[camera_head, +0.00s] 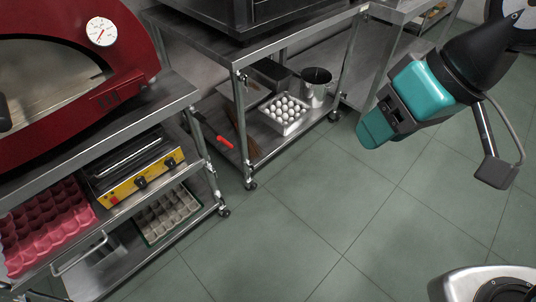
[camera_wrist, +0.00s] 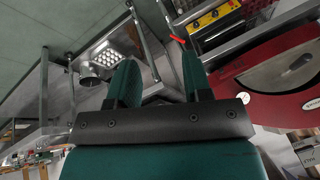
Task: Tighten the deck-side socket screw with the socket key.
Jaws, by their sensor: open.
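A red-handled tool (camera_head: 224,142) with a dark shaft shows at the gap between the two stands, near the right end of the left stand. I cannot tell whether it is the socket key. Its red part also shows in the wrist view (camera_wrist: 177,39). I cannot make out the socket screw in either view. My gripper (camera_head: 374,132) is teal and held in the air over the floor, well to the right of the red handle. In the wrist view its two fingers (camera_wrist: 158,65) are apart with nothing between them.
The left stand carries a red oven (camera_head: 60,70), a yellow-fronted appliance (camera_head: 145,180) and a pink egg tray (camera_head: 45,225). The second stand's lower shelf holds a tray of eggs (camera_head: 284,112) and a metal pot (camera_head: 316,88). The tiled floor (camera_head: 330,210) in front is clear.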

